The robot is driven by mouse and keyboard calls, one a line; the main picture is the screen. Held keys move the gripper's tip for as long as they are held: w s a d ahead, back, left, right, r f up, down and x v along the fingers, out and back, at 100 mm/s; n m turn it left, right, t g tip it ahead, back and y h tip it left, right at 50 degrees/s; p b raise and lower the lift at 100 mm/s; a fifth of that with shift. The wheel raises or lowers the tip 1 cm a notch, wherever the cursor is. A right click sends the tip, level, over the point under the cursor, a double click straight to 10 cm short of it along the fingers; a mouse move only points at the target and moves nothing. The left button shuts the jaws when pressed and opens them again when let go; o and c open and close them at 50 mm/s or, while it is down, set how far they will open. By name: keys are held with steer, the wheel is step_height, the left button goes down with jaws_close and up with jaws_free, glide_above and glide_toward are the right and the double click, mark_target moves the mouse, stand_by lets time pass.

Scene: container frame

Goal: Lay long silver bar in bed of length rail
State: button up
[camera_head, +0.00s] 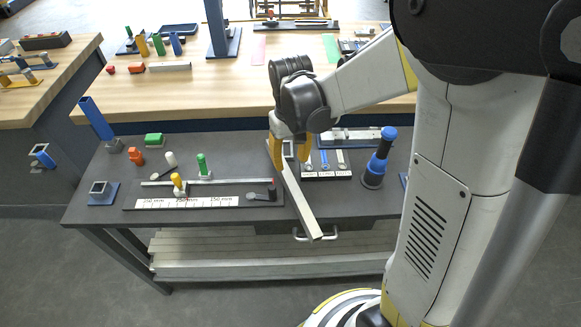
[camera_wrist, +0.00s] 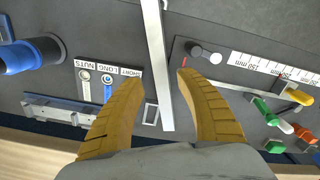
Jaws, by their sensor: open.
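A long silver bar (camera_head: 303,208) slants from between my fingers towards the front edge of the dark table, with its near end past that edge. In the wrist view the bar (camera_wrist: 154,40) runs between my two yellow fingers, with gaps on both sides. My gripper (camera_head: 290,163) is open around it; it also shows in the wrist view (camera_wrist: 159,75). I cannot tell whether the bar rests on the table. The length rail (camera_head: 133,202), a dark board with a white mm scale, lies left of the gripper; it also shows in the wrist view (camera_wrist: 222,82).
A tray (camera_head: 326,176) with labelled slots lies right of the gripper. A blue-and-black upright tool (camera_head: 376,160) stands further right. Small green, white, orange and yellow parts stand around the rail. A square socket (camera_head: 99,187) is at the far left. A wooden bench (camera_head: 220,88) is behind.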

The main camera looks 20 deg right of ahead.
steer(key=s+r+t, duration=0.7)
steer(key=s+r, duration=0.5)
steer(key=r, duration=0.1)
steer(key=shift+s+r+m, duration=0.25)
steer(key=shift+s+m, duration=0.15)
